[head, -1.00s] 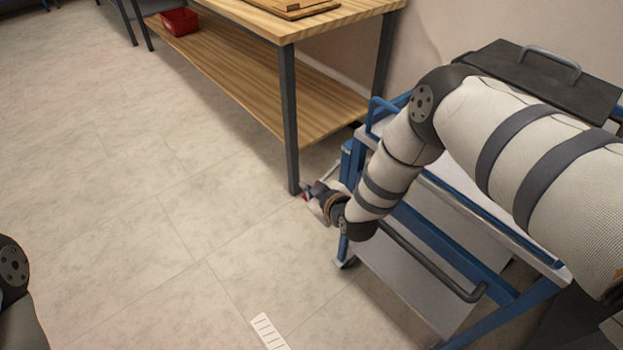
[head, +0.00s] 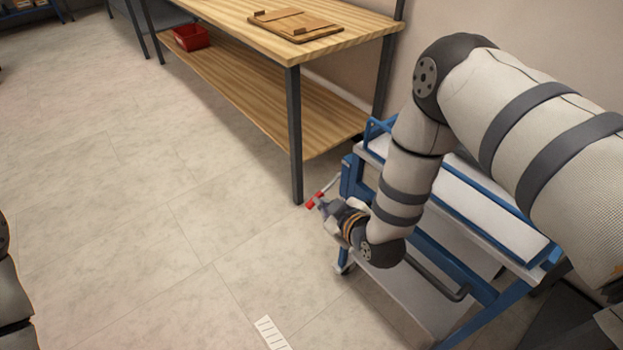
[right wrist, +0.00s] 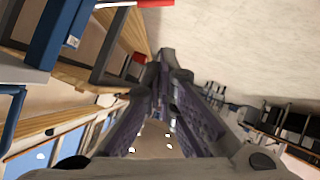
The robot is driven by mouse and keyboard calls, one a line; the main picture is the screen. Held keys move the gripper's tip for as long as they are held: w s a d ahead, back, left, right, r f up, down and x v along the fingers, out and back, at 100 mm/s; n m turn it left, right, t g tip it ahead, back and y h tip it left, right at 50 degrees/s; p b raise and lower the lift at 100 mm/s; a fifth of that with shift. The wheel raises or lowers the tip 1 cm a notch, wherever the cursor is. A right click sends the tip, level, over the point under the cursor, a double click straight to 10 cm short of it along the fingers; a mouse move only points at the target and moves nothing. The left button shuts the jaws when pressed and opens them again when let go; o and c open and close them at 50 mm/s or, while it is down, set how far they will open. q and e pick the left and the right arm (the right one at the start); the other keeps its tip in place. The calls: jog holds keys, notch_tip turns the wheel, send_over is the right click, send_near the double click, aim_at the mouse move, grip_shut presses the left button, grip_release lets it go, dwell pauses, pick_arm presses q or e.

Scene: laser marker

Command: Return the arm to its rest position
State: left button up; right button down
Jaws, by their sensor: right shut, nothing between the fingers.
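My right gripper (head: 324,206) is at the end of the right arm, which hangs down in front of a blue and white cart (head: 490,222) in the head view. Its fingers are together and empty, pointing away to the left. In the right wrist view the purple-grey fingers (right wrist: 165,65) come together at their tips. A red-ended metal rod shows just past the fingertips in the head view (head: 313,202) and at the top of the right wrist view (right wrist: 155,3). My left gripper is out of view; only part of the left arm shows at the left edge.
A wooden workbench (head: 235,18) with dark legs stands behind the cart. A wooden board (head: 295,26) lies on its top and a red bin (head: 190,37) on its lower shelf. The tiled floor (head: 130,210) at the left is open.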

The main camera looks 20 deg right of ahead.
jog(key=s+d+f+m+g, duration=0.15)
jog(key=s+f+g, duration=0.25)
jog(key=s, duration=0.8)
jog(key=s+f+m+g, duration=0.2)
jog(key=s+f+g, duration=0.2)
jog(key=s, duration=0.8)
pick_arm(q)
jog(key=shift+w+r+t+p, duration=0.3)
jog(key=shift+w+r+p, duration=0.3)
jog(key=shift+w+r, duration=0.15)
pick_arm(e)
jog(key=s+d+r+m+g, duration=0.1)
jog(key=s+g, duration=0.2)
jog(key=s, duration=0.6)
jog(key=s+d+r+m+g+h, duration=0.1)
jog(key=s+r+m+g, duration=0.1)
jog(key=s, duration=0.7)
jog(key=shift+s+r+g, duration=0.2)
jog(key=shift+r+g, duration=0.05)
jog(key=shift+g, duration=0.35)
